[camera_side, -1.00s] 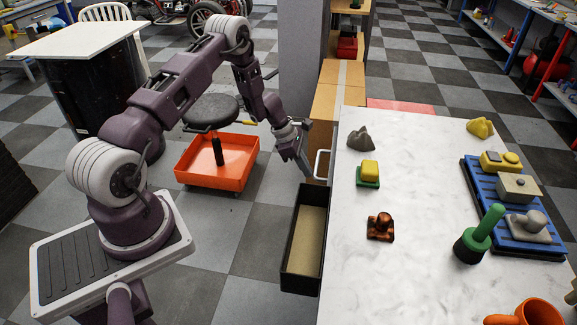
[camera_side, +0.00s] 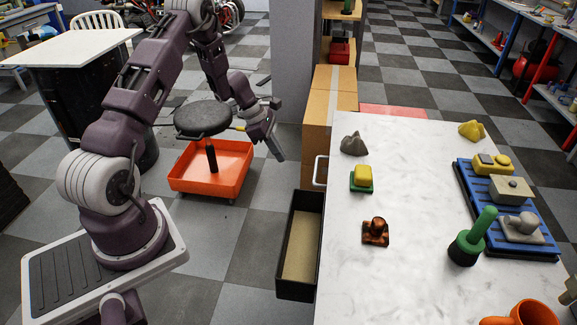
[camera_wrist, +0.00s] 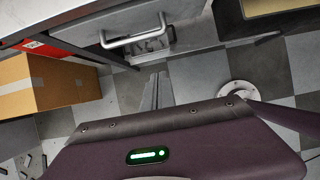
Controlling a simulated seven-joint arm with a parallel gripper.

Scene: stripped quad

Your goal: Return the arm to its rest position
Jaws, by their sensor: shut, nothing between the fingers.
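My gripper (camera_side: 275,146) hangs in the air left of the white table, above the floor and clear of the cabinet. Its fingers point down and are shut with nothing between them. In the wrist view the fingers (camera_wrist: 155,90) show closed together over the checkered floor. My arm is bent, with its upper part raised.
An open, empty-looking black drawer (camera_side: 283,238) juts from the white table (camera_side: 420,210). A drawer handle (camera_wrist: 135,33) shows in the wrist view. An orange tray (camera_side: 230,183) and black stool (camera_side: 203,118) stand behind my gripper. Cardboard boxes (camera_side: 318,110) stand right of it.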

